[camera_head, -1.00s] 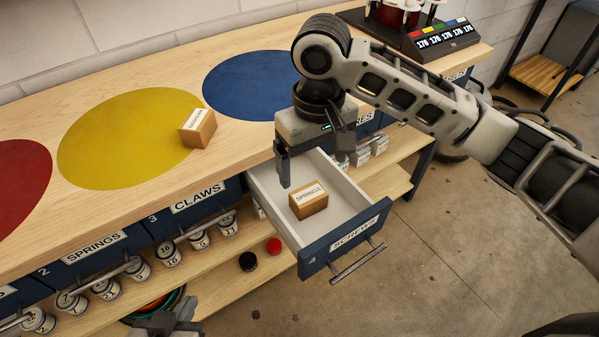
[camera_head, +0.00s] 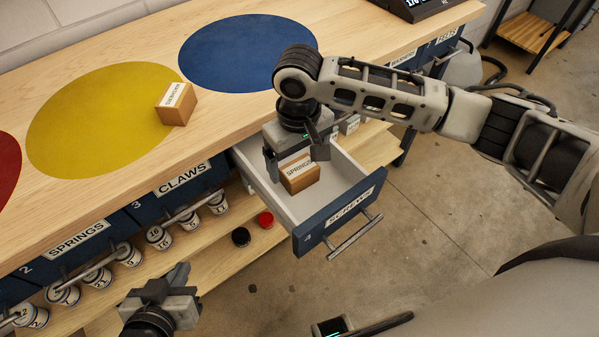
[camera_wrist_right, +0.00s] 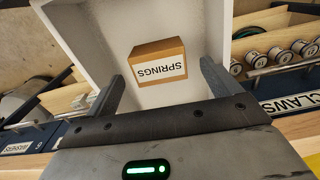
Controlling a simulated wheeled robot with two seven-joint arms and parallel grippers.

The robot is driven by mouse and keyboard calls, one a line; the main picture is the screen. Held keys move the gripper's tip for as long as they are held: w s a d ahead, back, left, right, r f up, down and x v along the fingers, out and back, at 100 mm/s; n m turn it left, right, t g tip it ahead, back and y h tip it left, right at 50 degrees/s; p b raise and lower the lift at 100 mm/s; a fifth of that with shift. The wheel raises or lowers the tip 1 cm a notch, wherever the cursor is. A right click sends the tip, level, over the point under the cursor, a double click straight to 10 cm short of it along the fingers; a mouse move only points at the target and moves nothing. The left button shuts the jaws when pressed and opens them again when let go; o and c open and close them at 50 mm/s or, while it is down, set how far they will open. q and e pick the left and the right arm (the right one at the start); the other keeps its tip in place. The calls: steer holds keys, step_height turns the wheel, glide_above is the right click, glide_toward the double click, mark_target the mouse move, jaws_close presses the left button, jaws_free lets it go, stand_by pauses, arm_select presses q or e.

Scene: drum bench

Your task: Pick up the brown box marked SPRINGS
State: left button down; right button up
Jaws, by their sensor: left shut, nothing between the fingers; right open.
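The brown box marked SPRINGS (camera_head: 300,178) sits in the open drawer labelled SCREWS (camera_head: 338,218). In the right wrist view the box (camera_wrist_right: 159,62) lies just beyond the fingertips, roughly centred between them. My right gripper (camera_head: 294,160) is open, pointing down over the drawer, with its fingers at either side of the box. The fingers also show in the right wrist view (camera_wrist_right: 163,82); they do not appear to touch the box. My left gripper (camera_head: 178,278) is shut and empty at the lower left, in front of the lower shelf.
Another small brown box (camera_head: 176,104) stands on the bench by the yellow circle (camera_head: 95,120); its label is hard to read. Shut drawers marked SPRINGS (camera_head: 78,241) and CLAWS (camera_head: 182,180) are to the left.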

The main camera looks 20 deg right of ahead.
mark_target(300, 168)
step_height(300, 168, down, 4)
steer(key=shift+f, duration=0.15)
steer(key=c, duration=1.1)
steer(key=shift+r, duration=0.2)
